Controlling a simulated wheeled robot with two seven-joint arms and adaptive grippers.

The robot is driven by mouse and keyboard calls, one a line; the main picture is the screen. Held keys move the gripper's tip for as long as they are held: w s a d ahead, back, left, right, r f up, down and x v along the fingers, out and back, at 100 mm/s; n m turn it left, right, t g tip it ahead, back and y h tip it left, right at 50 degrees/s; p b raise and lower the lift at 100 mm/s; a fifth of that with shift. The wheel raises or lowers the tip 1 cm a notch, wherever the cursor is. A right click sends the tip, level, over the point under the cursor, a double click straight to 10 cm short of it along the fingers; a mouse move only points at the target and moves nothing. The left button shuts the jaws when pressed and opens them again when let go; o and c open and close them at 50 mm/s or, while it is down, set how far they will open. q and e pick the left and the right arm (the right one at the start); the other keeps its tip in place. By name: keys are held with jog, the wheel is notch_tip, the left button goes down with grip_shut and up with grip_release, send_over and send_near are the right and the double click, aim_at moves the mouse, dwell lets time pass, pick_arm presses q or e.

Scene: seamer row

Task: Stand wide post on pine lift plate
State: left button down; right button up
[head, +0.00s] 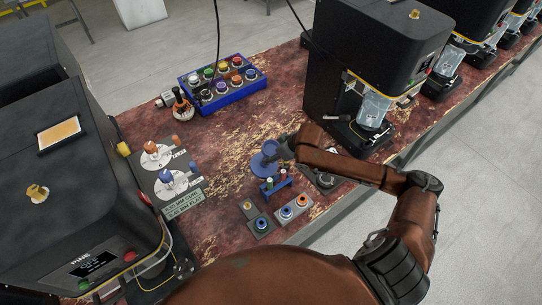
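The machine marked PINE (95,265) stands at the lower left. A dark base with a yellow cable shows at its foot, and I cannot make out its lift plate clearly. My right gripper (272,152) reaches in from the right, over a blue round dish (259,165). Its fingers are small and dark, so I cannot tell whether they are open or hold anything. A small blue rack (275,185) with several short pegs stands just in front of it. I cannot tell which piece is the wide post. My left gripper is not in view.
Small plates with coloured rings (294,210) and a dark green plate (260,226) lie near the front edge. A dial board (168,170) sits beside PINE. A blue tray (232,97) of coloured pieces stands behind. Another black machine (375,50) stands right. The centre-left tabletop is clear.

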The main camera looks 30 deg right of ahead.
jog(key=o, duration=1.6)
jog(key=v, duration=1.2)
